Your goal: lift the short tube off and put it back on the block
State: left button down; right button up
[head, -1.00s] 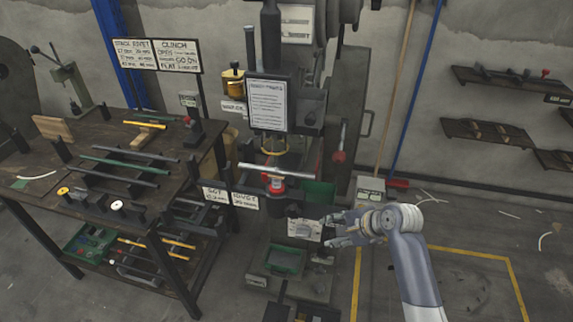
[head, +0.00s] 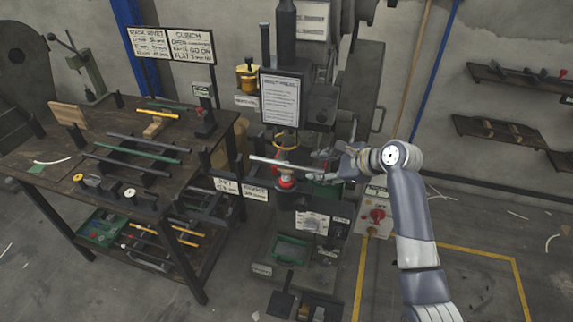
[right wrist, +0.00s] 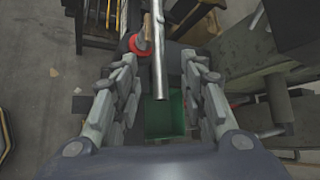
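The short tube (head: 280,163) is a plain silver bar lying level across the rivet press, over a support with a red collar (head: 286,183). The block beneath it is hard to make out. My right gripper (head: 326,157) is at the tube's right end. In the right wrist view, the fingers of this gripper (right wrist: 165,98) are spread wide, and the near end of the silver tube (right wrist: 160,60) lies between them with gaps on both sides. The red collar (right wrist: 137,44) is left of the tube there. My left gripper is not in view.
The press body (head: 298,100) stands close behind the tube. A green bin (right wrist: 165,115) is below the fingers. A dark workbench (head: 50,170) with several rods is at left. A control box with a red knob (head: 376,216) stands at lower right. Floor at right is mostly clear.

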aim_at(309, 169)
jog(key=shift+p+x, duration=0.4)
jog(key=shift+x, duration=1.95)
jog(key=shift+a+r, duration=0.1)
jog(key=shift+s, duration=0.1)
grip_shut()
